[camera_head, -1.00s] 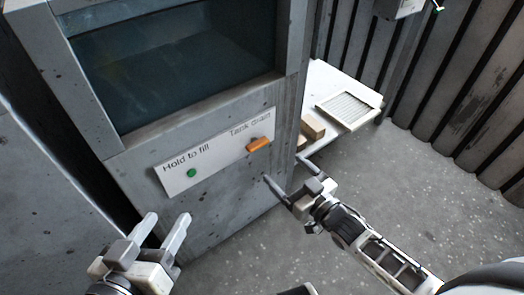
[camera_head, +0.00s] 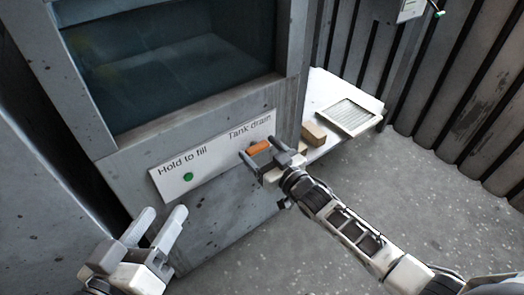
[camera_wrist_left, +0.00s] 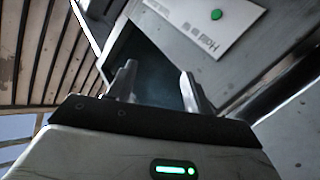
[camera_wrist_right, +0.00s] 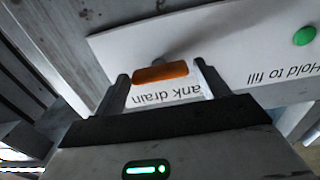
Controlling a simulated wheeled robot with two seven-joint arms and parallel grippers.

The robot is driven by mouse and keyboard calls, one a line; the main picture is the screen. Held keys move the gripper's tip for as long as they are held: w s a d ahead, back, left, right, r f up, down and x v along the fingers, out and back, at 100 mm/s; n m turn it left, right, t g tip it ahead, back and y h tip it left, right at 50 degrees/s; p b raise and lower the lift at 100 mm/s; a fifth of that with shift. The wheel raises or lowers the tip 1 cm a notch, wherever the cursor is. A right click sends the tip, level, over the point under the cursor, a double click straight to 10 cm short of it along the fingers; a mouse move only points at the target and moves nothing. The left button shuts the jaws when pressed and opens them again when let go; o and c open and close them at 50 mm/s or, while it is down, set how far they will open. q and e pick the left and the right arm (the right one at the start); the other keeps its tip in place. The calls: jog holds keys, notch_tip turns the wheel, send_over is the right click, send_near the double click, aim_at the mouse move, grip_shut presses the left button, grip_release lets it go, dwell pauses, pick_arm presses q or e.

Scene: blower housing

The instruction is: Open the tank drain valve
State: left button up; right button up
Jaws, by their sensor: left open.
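The tank drain valve has an orange handle (camera_head: 259,147) under the "Tank drain" label on a white panel (camera_head: 215,152) of the grey tank housing. The handle lies roughly level along the panel. In the right wrist view the orange handle (camera_wrist_right: 160,73) shows between the fingertips of my right gripper (camera_wrist_right: 165,85), which is open around it; contact cannot be told. In the head view my right gripper (camera_head: 262,160) is at the handle. My left gripper (camera_head: 157,225) is open and empty, low at the left, apart from the panel; it also shows in the left wrist view (camera_wrist_left: 157,80).
A green "Hold to fill" button (camera_head: 188,177) is on the same panel, left of the handle. A dark tank window (camera_head: 175,65) is above. A white table (camera_head: 335,90) with a vent-like filter (camera_head: 349,116) and a brown block (camera_head: 314,133) stands at the right. The floor is clear.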

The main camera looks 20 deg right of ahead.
jog(key=c, duration=0.6)
pick_arm(q)
jog(key=shift+f, duration=0.1)
pick_arm(e)
jog(key=shift+n, duration=0.3)
jog(key=n+p, duration=0.1)
jog(key=n, duration=0.1)
jog(key=shift+n, duration=0.3)
jog(key=n+p, duration=0.1)
jog(key=n, duration=0.1)
jog(key=shift+n, duration=0.4)
jog(key=n, duration=0.2)
jog(key=shift+a+n, duration=0.1)
jog(key=shift+n, duration=0.2)
jog(key=n, duration=0.4)
jog(key=shift+s+f+n, duration=0.1)
jog(key=shift+f+n, duration=0.05)
jog(key=shift+n, duration=0.15)
pick_arm(q)
jog(key=shift+a+f+b, duration=0.1)
jog(key=shift+f+b, duration=0.25)
jog(key=shift+b, duration=0.25)
pick_arm(e)
jog(key=shift+f+n, duration=0.1)
jog(key=shift+n, duration=2.2)
